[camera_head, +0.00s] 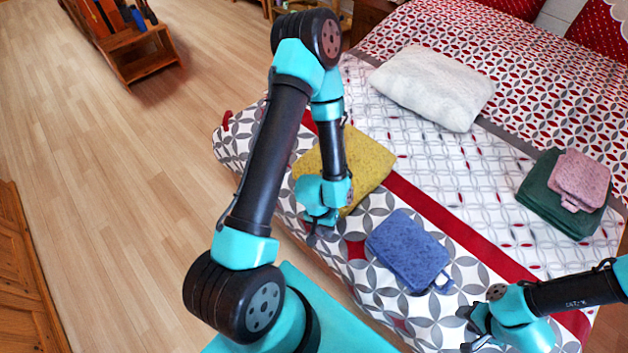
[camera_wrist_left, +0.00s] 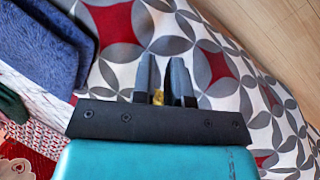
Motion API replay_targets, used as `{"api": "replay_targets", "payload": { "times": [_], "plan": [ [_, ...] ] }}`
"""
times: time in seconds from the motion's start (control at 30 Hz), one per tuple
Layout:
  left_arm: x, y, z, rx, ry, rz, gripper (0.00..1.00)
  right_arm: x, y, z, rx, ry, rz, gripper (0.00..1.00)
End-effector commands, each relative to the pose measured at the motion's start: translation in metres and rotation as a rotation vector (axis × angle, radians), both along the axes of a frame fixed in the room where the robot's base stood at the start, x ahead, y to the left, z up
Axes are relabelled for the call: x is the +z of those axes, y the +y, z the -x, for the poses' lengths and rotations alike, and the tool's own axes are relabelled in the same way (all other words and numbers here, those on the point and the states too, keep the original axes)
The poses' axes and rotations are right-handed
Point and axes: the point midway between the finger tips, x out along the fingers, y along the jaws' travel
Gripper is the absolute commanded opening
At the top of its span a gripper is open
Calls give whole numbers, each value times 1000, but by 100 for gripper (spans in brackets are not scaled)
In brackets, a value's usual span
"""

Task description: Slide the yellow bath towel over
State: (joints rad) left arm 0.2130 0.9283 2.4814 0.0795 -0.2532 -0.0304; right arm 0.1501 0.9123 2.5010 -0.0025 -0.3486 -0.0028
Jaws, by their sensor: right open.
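The folded yellow bath towel (camera_head: 368,160) lies on the bed's left side in the head view, partly hidden behind my left arm. My left gripper (camera_head: 314,235) is low at the towel's near edge, pointing down. In the left wrist view its fingers (camera_wrist_left: 165,75) stand a narrow gap apart. A small yellow bit (camera_wrist_left: 158,97) shows between them; whether they grip it is unclear. My right gripper (camera_head: 474,328) is open over the bed's near right part, away from the yellow towel.
A folded blue towel (camera_head: 408,250) with a loop lies right of my left gripper. A white pillow (camera_head: 434,88) lies behind. A pink towel (camera_head: 581,179) rests on a green towel (camera_head: 537,199) at right. Wooden floor (camera_head: 110,200) lies beyond the bed's left edge.

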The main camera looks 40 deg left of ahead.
Motion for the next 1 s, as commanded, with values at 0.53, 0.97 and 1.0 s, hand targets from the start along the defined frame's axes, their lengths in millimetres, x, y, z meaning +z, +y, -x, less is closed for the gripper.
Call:
{"api": "replay_targets", "payload": {
  "times": [0.53, 0.97, 1.0],
  "plan": [
    [-13, 12, 129, 601, 729, 379, 0, 0, 0, 0, 0, 0, 0, 43],
    [5, 16, 99, 1185, 880, 1047, 0, 0, 0, 0, 0, 0, 0, 43],
    [5, 23, 93, 1243, 862, 1115, 0, 0, 0, 0, 0, 0, 0, 43]
  ]
}}
